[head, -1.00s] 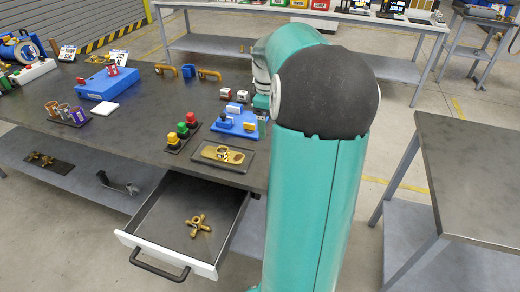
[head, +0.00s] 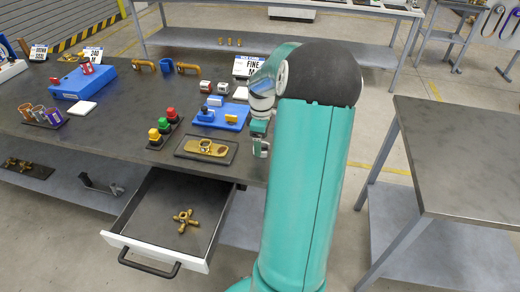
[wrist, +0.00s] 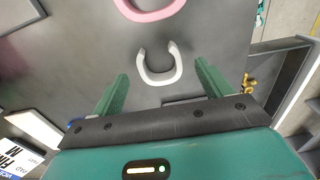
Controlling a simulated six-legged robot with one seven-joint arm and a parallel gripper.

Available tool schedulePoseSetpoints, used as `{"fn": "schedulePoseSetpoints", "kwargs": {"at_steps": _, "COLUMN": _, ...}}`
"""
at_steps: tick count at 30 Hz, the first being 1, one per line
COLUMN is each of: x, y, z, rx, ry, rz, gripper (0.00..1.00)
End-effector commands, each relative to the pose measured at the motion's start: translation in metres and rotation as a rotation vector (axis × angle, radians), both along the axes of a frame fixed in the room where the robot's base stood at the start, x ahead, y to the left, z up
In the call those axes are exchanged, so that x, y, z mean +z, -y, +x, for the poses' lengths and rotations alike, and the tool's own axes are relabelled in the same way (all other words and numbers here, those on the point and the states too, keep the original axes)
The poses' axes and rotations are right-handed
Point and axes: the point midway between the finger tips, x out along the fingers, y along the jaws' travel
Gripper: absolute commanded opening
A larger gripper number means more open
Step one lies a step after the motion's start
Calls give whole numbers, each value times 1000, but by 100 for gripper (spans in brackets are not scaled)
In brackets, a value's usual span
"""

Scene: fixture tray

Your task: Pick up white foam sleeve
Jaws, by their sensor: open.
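The white foam sleeve (wrist: 160,80) shows in the wrist view as a small white C-shaped piece on the dark grey table top. Its open side faces the top of the picture. My gripper (wrist: 160,70) is open, with one green finger on each side of the sleeve in the picture. The fingers look apart from it, and their height above it is hard to tell. In the head view I cannot make out the sleeve; my arm covers that part of the table.
A pink C-shaped piece (wrist: 150,17) lies just beyond the sleeve. A tray with a brass part (head: 180,152), a blue fixture (head: 236,112) and a "FINE" sign (head: 249,66) stand near my arm. The open drawer (head: 140,212) holds a brass valve piece (head: 186,220).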

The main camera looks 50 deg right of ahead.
Motion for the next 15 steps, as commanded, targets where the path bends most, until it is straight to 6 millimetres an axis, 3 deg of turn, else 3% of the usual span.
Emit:
{"fn": "schedulePoseSetpoints", "kwargs": {"at_steps": 4, "x": -20, "y": 0, "z": 0, "rx": 0, "ry": 0, "rz": 1, "gripper": 78}}
{"fn": "schedulePoseSetpoints", "kwargs": {"at_steps": 12, "x": -23, "y": 0, "z": 0, "rx": -1, "ry": 2, "rz": -1, "gripper": 78}}
{"fn": "schedulePoseSetpoints", "kwargs": {"at_steps": 15, "x": -23, "y": 0, "z": 0, "rx": -1, "ry": 1, "rz": -2, "gripper": 60}}
